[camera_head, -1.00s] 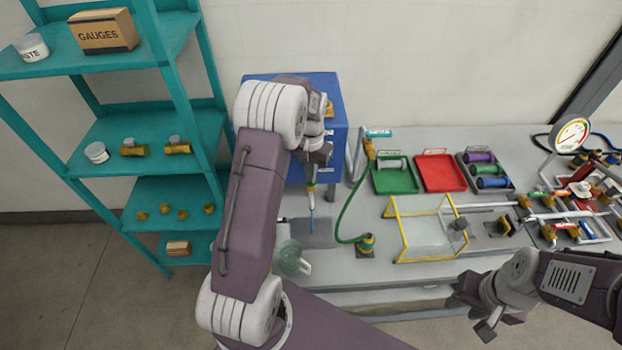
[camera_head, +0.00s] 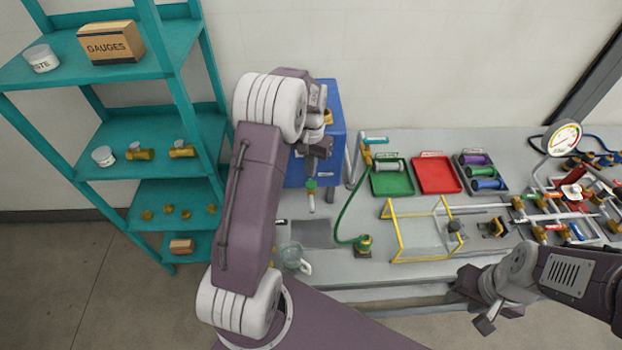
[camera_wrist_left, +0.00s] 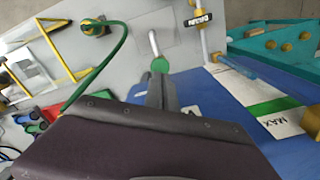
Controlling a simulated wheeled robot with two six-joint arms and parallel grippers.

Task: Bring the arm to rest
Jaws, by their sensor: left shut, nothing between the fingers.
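My left arm rises in the middle left of the head view and folds over at the blue tank. My left gripper (camera_head: 318,156) points down in front of the blue tank (camera_head: 334,112), its fingers partly hidden by the wrist. In the left wrist view the gripper (camera_wrist_left: 160,88) is shut and empty, beside a green knob (camera_wrist_left: 160,65) on a white spout (camera_wrist_left: 154,42). I cannot tell whether it touches the knob. My right gripper (camera_head: 487,318) hangs low at the bench's front edge, and its finger gap is unclear.
A clear jug (camera_head: 292,257) stands on the bench, near a dark grey patch (camera_head: 312,233). A green hose (camera_head: 345,215) and yellow-framed guard (camera_head: 397,232) stand to the right. A teal shelf (camera_head: 150,183) is at the left.

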